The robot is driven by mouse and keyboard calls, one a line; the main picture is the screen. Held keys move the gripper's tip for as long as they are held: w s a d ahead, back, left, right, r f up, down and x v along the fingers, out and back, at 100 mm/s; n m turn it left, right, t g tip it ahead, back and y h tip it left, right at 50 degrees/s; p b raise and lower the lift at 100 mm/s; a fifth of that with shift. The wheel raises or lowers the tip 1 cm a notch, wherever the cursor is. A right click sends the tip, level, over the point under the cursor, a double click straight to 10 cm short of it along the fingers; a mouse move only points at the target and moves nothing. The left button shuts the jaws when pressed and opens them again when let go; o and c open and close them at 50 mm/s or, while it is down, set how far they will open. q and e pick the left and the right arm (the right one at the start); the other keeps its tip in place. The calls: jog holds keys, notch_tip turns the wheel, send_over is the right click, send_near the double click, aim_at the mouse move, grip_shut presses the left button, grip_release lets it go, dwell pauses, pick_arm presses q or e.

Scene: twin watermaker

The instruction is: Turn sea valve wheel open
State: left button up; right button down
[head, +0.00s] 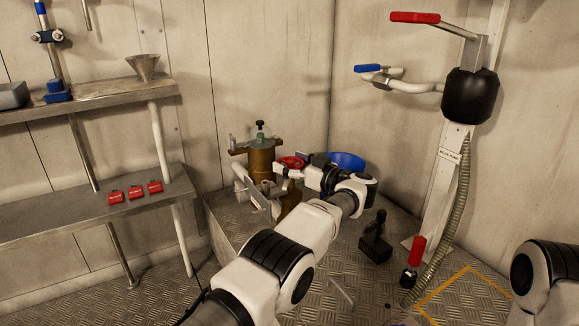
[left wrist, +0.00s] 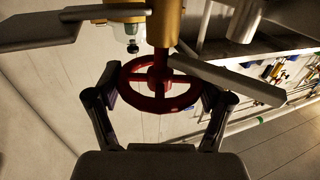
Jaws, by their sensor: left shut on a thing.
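The red sea valve wheel (head: 291,162) is partly hidden behind my left gripper (head: 285,170) in the head view. In the left wrist view the spoked red wheel (left wrist: 160,102) sits on the end of a brass stem (left wrist: 166,25). My left gripper (left wrist: 160,92) has one finger on each side of the wheel rim and is shut on it. A brass housing (head: 262,160) with a dark knob on top stands just left of the wheel. My right gripper is out of view; only part of my right arm shows at the lower right.
A metal shelf (head: 100,205) with several red tags stands at the left. A blue round object (head: 347,161) lies behind my gripper. A black pump body (head: 470,95) with red and blue levers is on a post at the right, with a ribbed hose (head: 461,190) beside it.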

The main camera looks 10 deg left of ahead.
pick_arm(q)
jog(key=shift+r, duration=0.15)
jog(key=o, duration=1.6)
